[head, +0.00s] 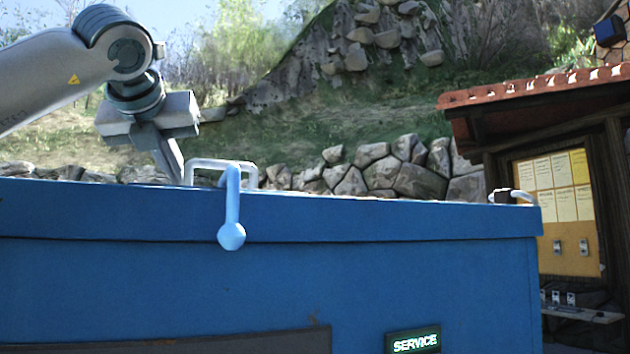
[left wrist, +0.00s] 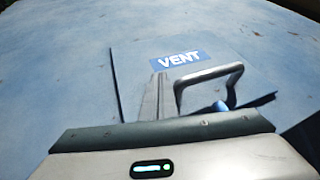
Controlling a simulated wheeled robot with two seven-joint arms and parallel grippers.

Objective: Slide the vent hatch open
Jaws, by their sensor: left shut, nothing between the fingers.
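The vent hatch (left wrist: 130,70) is a flat blue-grey plate on the top of the blue box, with a blue VENT label (left wrist: 180,59). Its grey bar handle (left wrist: 212,74) stands up from the plate; it also shows in the head view (head: 222,164) above the box's top edge. My left gripper (head: 178,172) points down, shut and empty, just left of the handle. In the left wrist view its fingers (left wrist: 161,88) are together beside the handle's left leg; I cannot tell whether they touch it. The plate itself is hidden in the head view. My right gripper is not in view.
A light-blue lever with a ball end (head: 231,235) hangs over the front of the blue box (head: 400,265), close to the handle. A small dark part with a pale loop (head: 512,196) sits at the box's right corner. A SERVICE sign (head: 413,341) is low on the front.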

